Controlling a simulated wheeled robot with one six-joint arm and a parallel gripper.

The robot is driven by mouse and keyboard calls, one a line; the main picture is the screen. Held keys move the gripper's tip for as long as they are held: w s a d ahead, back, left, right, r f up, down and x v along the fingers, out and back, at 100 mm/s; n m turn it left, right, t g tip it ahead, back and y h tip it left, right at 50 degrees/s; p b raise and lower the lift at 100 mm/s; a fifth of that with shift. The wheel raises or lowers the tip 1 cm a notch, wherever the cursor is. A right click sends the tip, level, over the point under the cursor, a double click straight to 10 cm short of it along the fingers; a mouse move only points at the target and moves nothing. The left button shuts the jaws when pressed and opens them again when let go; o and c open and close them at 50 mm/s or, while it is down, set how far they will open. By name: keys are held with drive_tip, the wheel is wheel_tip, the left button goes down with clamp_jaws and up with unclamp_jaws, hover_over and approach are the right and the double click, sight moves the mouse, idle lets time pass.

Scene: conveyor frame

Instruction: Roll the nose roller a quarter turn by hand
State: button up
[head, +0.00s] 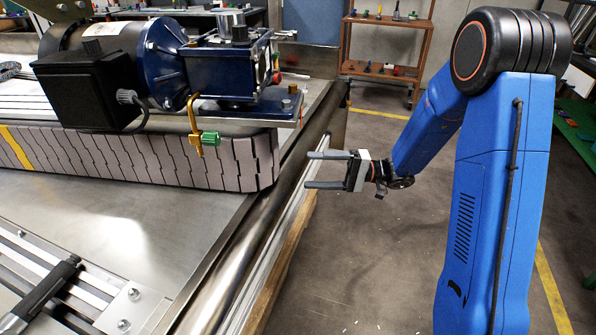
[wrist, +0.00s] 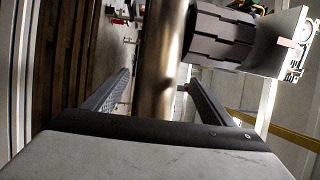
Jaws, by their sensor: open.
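The nose roller (head: 246,245) is a long shiny metal cylinder along the right edge of the conveyor. My gripper (head: 307,170) is to the right of the roller, with its two fingers pointing left towards it. The gripper is open and holds nothing. In the wrist view the roller (wrist: 158,60) runs upright through the gap between the fingers of my gripper (wrist: 160,80). I see no finger pressed on it, and I cannot tell exactly how far the fingertips are from its surface.
A grey segmented belt (head: 210,165) ends close to the roller. Above it sit a blue gearbox with a motor (head: 235,65) and a brass clamp with a green knob (head: 209,138). A shelf trolley (head: 385,65) stands behind.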

sight(298, 171)
drive_tip(key=shift+s+a+r, duration=0.15)
drive_tip(key=shift+a, duration=2.6)
drive_tip(key=c, duration=1)
